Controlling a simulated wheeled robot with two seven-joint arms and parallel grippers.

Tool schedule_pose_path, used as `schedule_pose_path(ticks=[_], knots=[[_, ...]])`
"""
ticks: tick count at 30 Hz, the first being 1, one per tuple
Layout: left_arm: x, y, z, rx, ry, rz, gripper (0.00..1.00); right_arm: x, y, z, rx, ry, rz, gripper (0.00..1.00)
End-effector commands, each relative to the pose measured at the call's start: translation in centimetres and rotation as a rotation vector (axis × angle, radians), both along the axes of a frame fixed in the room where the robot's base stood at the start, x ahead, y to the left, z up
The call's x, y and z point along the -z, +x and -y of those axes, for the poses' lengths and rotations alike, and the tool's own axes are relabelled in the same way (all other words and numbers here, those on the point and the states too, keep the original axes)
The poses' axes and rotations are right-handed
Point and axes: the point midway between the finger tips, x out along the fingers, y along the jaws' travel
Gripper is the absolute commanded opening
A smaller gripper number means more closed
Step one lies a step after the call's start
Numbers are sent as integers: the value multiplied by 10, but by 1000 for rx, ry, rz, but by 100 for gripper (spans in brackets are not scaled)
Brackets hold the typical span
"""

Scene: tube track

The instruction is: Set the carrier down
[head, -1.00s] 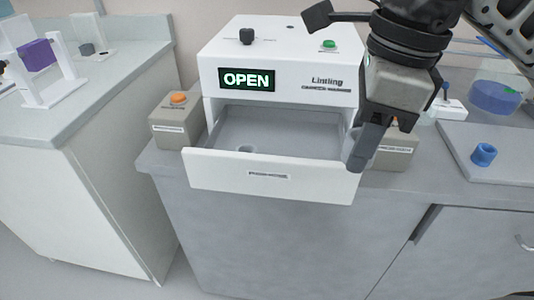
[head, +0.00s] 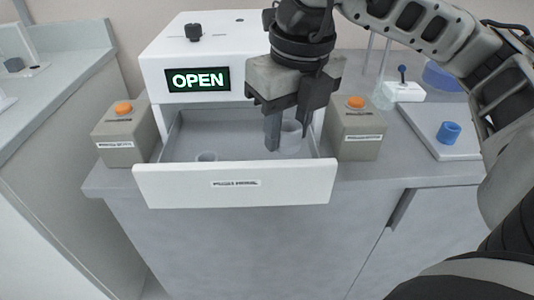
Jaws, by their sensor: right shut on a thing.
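My right gripper (head: 287,132) reaches down into the open drawer (head: 237,184) of the white machine. It is shut on a pale grey cylindrical carrier (head: 291,143), which shows between and behind the dark fingers. The carrier looks upright at the right side of the drawer. I cannot tell whether its base touches the drawer floor. My left gripper is not in view.
The machine's sign (head: 199,80) reads OPEN. Boxes with orange buttons stand left (head: 123,128) and right (head: 357,128) of the drawer. Most of the drawer's left half is free.

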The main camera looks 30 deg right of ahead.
Motion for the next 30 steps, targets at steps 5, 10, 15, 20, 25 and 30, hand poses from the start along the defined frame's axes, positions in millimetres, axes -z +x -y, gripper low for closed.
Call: schedule_pose_path(ticks=[5, 10, 15, 20, 25, 30], knots=[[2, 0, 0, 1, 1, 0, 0, 29, 21, -3, -1, -1, -4, 13], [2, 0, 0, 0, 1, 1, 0, 39, 31, -4, -1, 0, -1, 13], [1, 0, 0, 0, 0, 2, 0, 61, 37, -5, 0, -2, -4, 13], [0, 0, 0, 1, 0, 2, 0, 76, 37, -5, 0, -1, -1, 13], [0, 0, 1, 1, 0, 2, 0, 77, 37, -5, 0, 0, 1, 13], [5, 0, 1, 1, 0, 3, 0, 81, 37, -5, 0, 0, 0, 13]])
